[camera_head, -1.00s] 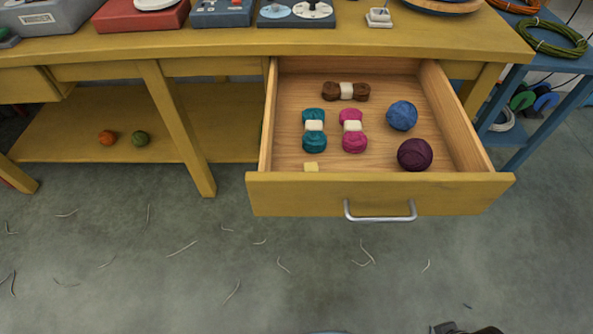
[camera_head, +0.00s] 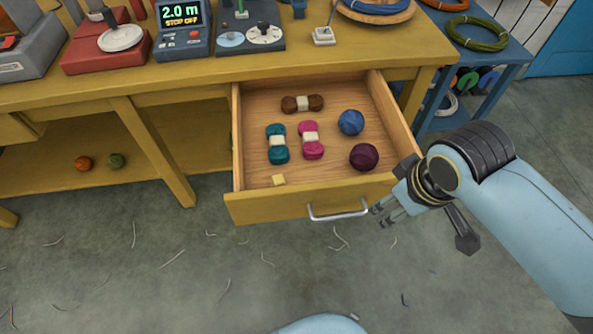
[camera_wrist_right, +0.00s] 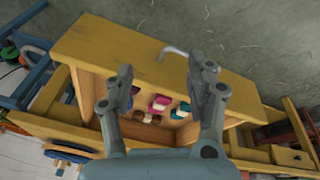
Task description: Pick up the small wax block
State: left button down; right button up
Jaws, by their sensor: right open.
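The small wax block (camera_head: 278,180) is a pale yellow cube in the open drawer (camera_head: 310,205), near its front left corner. I cannot make it out in the right wrist view. My right gripper (camera_head: 384,214) is open and empty, just in front of the drawer's front panel, right of the handle and well to the right of the block. Its two spread fingers (camera_wrist_right: 160,85) show in the right wrist view with the drawer beyond them. My left gripper is not in view.
The drawer also holds a brown skein (camera_head: 302,103), a teal skein (camera_head: 277,145), a magenta skein (camera_head: 311,140), a blue ball (camera_head: 351,122) and a dark purple ball (camera_head: 364,156). A metal handle (camera_head: 338,212) sticks out in front. The drawer is open above.

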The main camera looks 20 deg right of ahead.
jog(key=w+r+n+p, duration=0.1)
jog(key=w+r+p, duration=0.15)
jog(key=r, duration=0.35)
jog(key=n+g+y, duration=0.1)
jog(key=n+g, duration=0.2)
jog(key=n, duration=1.1)
send_over(283, 177)
notch_tip(283, 177, down, 8)
jog(key=f+b, duration=0.5)
jog(key=shift+s+d+f, duration=0.1)
jog(key=shift+s+f, duration=0.1)
jog(key=shift+f, duration=0.05)
notch_tip(283, 177, down, 6)
jog(key=b, duration=0.7)
jog(key=shift+w+r, duration=0.15)
jog(key=shift+r, duration=0.25)
jog(key=c, duration=1)
jog(key=shift+r+p, duration=0.1)
jog(key=shift+p, duration=0.2)
